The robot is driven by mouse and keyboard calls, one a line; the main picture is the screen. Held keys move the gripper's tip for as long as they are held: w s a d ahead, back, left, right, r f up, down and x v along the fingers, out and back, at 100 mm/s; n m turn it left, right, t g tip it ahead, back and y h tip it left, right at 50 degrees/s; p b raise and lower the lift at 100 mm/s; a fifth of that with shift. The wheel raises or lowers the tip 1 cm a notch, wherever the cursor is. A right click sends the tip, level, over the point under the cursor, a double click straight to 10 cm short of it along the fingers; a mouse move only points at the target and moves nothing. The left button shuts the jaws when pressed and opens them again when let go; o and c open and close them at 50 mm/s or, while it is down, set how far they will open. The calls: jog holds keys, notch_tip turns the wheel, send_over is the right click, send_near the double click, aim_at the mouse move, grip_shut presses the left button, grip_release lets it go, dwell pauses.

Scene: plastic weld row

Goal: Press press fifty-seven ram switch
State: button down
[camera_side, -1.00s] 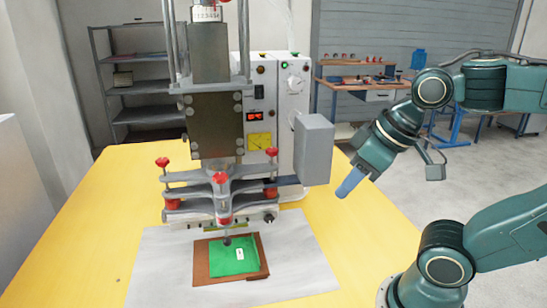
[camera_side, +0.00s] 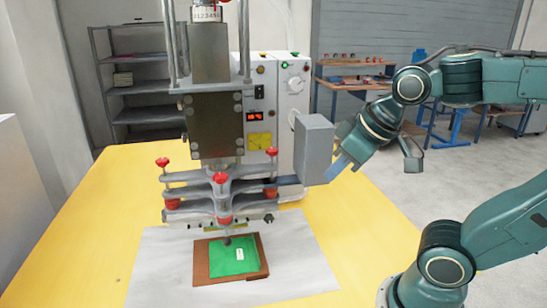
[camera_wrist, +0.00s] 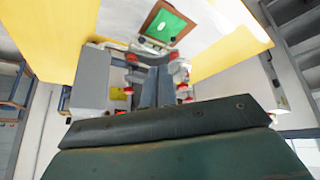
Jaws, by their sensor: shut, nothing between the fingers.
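The press (camera_side: 215,125) stands on the yellow table, with a dark ram block between steel columns. Its white control cabinet (camera_side: 287,100) carries a red display (camera_side: 254,117), a black switch (camera_side: 259,91), a round knob (camera_side: 294,84) and small coloured buttons. I cannot tell which of these is the ram switch. My gripper (camera_side: 333,175) is shut and empty, its blue fingers pointing down-left beside the lower right edge of the grey box (camera_side: 314,150). Whether they touch the box is unclear. In the wrist view the shut fingers (camera_wrist: 158,85) point toward the press.
A green piece (camera_side: 232,262) lies on a brown board (camera_side: 203,272) on a white sheet (camera_side: 160,260) under the press. Red-knobbed clamp arms (camera_side: 220,187) stand above it. The yellow table (camera_side: 110,195) is clear at left. Shelves and a workbench stand behind.

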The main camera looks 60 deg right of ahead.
aim_at(260, 98)
jog(key=w+d+r+n+t+h, duration=0.2)
jog(key=w+d+n+h, duration=0.2)
jog(key=w+d, duration=0.3)
jog(key=w+d+r+n+t+h, duration=0.2)
jog(key=w+d+h, duration=0.5)
jog(key=w, duration=1)
jog(key=shift+d+n+t, duration=0.35)
jog(key=shift+n+t, duration=0.35)
jog(key=shift+n, duration=0.7)
jog(key=shift+w+d, duration=0.1)
jog(key=shift+w, duration=0.1)
jog(key=x, duration=1.3)
jog(key=shift+w+d, duration=0.2)
jog(key=shift+d, duration=0.05)
jog(key=shift+f, duration=0.1)
